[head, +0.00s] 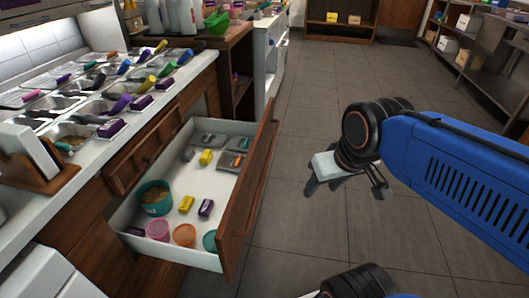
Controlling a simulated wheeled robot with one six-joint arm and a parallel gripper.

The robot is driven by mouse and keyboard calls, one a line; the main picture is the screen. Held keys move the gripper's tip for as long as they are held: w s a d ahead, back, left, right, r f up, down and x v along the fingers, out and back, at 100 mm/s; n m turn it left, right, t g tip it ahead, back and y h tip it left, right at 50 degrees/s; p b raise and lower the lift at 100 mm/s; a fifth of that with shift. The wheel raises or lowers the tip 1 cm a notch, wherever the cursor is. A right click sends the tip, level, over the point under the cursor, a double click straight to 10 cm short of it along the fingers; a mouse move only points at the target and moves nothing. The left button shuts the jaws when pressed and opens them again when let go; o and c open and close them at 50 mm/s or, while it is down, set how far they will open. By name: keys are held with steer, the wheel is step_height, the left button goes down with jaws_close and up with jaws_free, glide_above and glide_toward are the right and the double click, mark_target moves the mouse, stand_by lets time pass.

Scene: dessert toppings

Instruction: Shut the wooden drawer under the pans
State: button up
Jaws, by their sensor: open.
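The wooden drawer (245,180) stands pulled well out from the counter, below the topping pans (100,105). Its front is brown wood and its inside is white. It holds a green tub (155,198), small pink and orange cups, and several yellow and purple boxes. My gripper (350,190) is open to the right of the drawer front, over the floor and apart from it. I see nothing between its fingers.
A dark wooden shelf unit (237,80) stands behind. The tiled floor (300,110) right of the drawer is clear. Shelves with boxes line the far right.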

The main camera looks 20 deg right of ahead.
steer(key=shift+w+a+f+m, duration=0.15)
steer(key=shift+w+f+m, duration=0.05)
steer(key=shift+w+m, duration=0.2)
steer(key=c, duration=0.5)
steer(key=w+a+m+g+y, duration=0.1)
steer(key=w+m, duration=0.1)
steer(key=w+a+f+m+g+y, duration=0.1)
steer(key=w+m+y, duration=0.1)
steer(key=w+a+f+m+g+y, duration=0.1)
steer(key=w+m+g+y, duration=0.1)
steer(key=w, duration=0.1)
steer(key=shift+a, duration=0.15)
jaws_close()
steer(key=m+t+y, duration=0.9)
steer(key=m+y, duration=0.1)
steer(key=m, duration=0.7)
glide_toward(266, 122)
steer(key=x, duration=0.6)
steer(key=shift+a+r, duration=0.1)
steer(key=shift+a, duration=0.15)
